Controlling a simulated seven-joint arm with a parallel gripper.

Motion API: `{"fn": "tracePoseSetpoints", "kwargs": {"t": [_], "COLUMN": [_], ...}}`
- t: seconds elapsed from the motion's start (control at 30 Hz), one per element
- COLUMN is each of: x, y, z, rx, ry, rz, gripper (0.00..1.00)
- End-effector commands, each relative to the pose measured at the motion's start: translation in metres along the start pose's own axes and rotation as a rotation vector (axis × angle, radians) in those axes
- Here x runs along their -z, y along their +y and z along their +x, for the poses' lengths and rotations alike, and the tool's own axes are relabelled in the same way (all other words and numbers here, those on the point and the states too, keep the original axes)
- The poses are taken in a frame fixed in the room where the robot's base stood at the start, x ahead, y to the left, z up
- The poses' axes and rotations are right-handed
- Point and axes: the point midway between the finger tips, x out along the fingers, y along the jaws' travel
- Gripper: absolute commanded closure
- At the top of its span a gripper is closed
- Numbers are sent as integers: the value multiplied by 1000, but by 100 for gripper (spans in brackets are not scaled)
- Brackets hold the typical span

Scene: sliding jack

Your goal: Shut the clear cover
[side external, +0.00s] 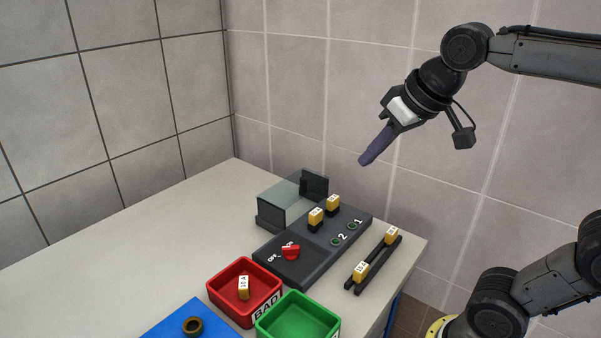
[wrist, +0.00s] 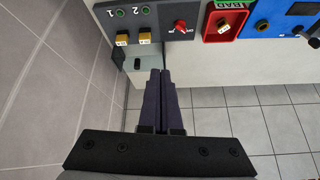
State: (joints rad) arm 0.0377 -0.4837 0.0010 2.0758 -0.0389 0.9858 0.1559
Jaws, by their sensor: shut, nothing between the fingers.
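The clear cover (side external: 279,203) is a pale see-through pane at the back left of the dark control panel (side external: 290,268), between a dark upright plate and a dark block. I cannot tell for certain how far open it stands. My gripper (side external: 363,162) has purple fingers, pressed together and empty. It hangs in the air above and to the right of the cover, apart from it, tilted down to the left. Its fingertips also show in the wrist view (wrist: 161,71).
On the panel are two yellow blocks (side external: 316,216) and a red knob (side external: 291,252). A dark rack (side external: 374,263) with yellow blocks stands right. A red bin (side external: 220,293) holding a yellow block, a green bin (side external: 298,319) and a blue piece (side external: 165,330) are in front. The left tabletop is clear.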

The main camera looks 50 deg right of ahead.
Motion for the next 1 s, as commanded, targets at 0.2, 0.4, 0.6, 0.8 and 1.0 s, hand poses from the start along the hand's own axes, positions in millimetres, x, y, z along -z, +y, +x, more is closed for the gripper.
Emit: {"fn": "tracePoseSetpoints", "kwargs": {"t": [0.2,0.4,0.6,0.8,1.0], "x": [95,161,192,186,180], "y": [10,29,54,69,75], "z": [30,86,154,197,214], "rx": [-52,-100,-139,-158,-162], "ry": [-29,-74,-138,-208,-221], "rz": [93,166,207,228,234], "gripper": [100,100,100,100,100]}}
